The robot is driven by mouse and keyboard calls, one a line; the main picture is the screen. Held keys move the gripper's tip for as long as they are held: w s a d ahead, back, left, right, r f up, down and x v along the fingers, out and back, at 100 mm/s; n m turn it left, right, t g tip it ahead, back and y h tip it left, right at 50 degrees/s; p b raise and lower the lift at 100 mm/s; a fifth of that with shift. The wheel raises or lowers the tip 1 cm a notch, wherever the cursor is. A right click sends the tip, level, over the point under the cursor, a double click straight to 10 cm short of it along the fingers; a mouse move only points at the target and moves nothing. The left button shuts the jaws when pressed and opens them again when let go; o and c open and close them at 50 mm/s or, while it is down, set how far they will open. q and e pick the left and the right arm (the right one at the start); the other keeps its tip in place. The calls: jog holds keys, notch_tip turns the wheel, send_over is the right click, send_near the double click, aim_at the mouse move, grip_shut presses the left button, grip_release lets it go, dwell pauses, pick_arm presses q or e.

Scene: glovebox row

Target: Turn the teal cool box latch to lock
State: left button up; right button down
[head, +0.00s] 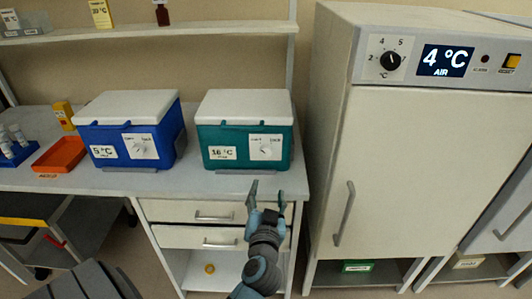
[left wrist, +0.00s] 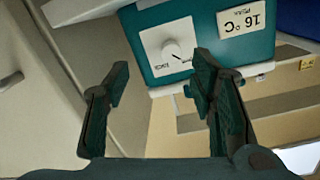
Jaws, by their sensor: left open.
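The teal cool box (head: 213,136) stands on the bench with its white lid down. Its front has a white latch plate (head: 265,147) with a small knob, right of a 16 °C label. In the left wrist view the latch plate (left wrist: 167,49) and teal front (left wrist: 205,20) lie ahead, beyond the fingers. The lettering is too small to tell the latch's setting surely. My left gripper (head: 267,190) is open and empty, in front of and below the latch, apart from it. It also shows in the left wrist view (left wrist: 160,75). My right gripper is not in view.
A blue cool box (head: 107,136) with a similar latch stands to the left. An orange tray (head: 60,156) and a blue vial rack (head: 15,152) lie further left. Drawers (head: 190,211) are below the bench. A tall 4 °C cabinet (head: 420,150) stands close on the right.

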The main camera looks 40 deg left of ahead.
aim_at(266, 154)
pick_arm(q)
jog(key=shift+n+y, duration=0.3)
jog(key=r+x, duration=0.1)
jog(key=x, duration=0.3)
jog(key=r+x, duration=0.1)
jog(key=x, duration=0.4)
jog(key=r+x, duration=0.1)
jog(key=x, duration=0.4)
jog(key=shift+a, duration=0.4)
jog(key=c, duration=1.1)
